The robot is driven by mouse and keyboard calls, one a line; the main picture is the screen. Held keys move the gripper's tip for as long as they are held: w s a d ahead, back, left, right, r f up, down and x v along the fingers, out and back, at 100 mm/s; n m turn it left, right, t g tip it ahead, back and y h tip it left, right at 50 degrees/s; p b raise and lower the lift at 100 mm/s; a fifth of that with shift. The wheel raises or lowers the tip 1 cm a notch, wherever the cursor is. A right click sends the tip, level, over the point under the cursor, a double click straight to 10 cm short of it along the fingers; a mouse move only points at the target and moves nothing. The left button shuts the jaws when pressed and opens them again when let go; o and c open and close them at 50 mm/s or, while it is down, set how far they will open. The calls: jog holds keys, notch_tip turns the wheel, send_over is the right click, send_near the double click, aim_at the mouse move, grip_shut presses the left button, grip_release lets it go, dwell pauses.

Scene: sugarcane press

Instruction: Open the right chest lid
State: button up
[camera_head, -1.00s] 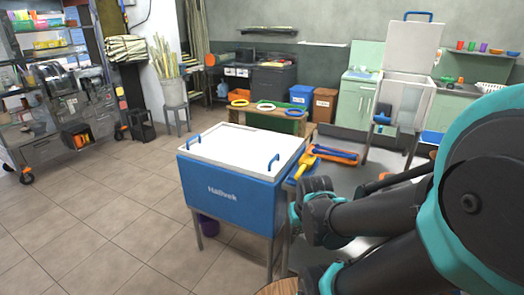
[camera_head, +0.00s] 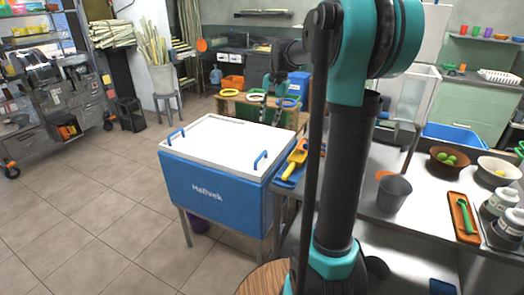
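A blue chest (camera_head: 215,197) on metal legs stands left of centre. Its white lid (camera_head: 218,138) lies flat and shut, with a blue handle (camera_head: 175,136) on the left and another blue handle (camera_head: 261,160) on the right. A white chest (camera_head: 423,92) stands at the back right, partly hidden by my arm; its raised lid (camera_head: 433,32) shows in part. My gripper (camera_head: 275,115) points down above and beyond the blue chest's far right corner. Its small fingers look apart and empty, touching no handle that I can see.
A metal table at right holds a grey cup (camera_head: 394,192), a brown bowl (camera_head: 449,160), a white bowl (camera_head: 498,171) and an orange tray (camera_head: 464,217). A yellow tool (camera_head: 296,158) lies right of the blue chest. Floor at left is free.

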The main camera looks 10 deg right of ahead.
aim_at(261, 156)
jog(key=a+f, duration=0.1)
jog(key=f, duration=0.4)
jog(key=w+f, duration=0.1)
jog(key=f, duration=0.5)
jog(key=w+a+f, duration=0.1)
jog(key=f, duration=0.5)
jog(key=shift+a, duration=0.35)
grip_shut()
